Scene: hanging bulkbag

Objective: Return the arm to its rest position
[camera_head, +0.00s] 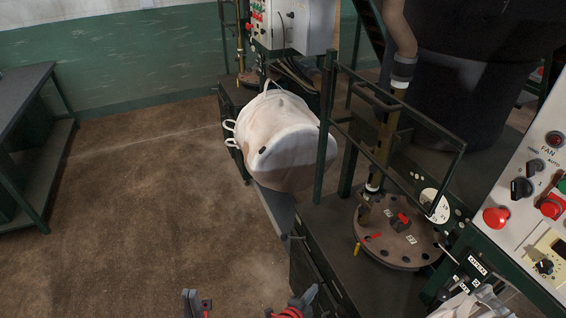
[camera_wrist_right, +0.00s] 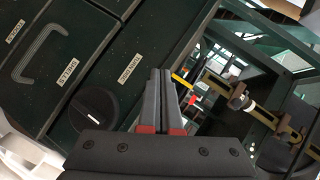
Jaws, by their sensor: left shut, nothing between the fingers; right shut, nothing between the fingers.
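My left gripper (camera_head: 197,301) shows at the bottom edge of the head view, left of centre, over the brown floor. Its fingers are shut and hold nothing. My right gripper (camera_head: 296,301) is further right at the same edge, close to the dark cabinet front, and partly cut off. In the right wrist view its two grey fingers (camera_wrist_right: 160,75) lie together, shut and empty. Most of both arms is out of the head view.
A white bulk bag (camera_head: 281,142) hangs beside the green machine frame (camera_head: 327,130). A round flanged plate (camera_head: 405,243) and a control panel (camera_head: 528,190) stand at the right. A dark table (camera_head: 24,95) is at the left. The floor (camera_head: 150,200) between is clear.

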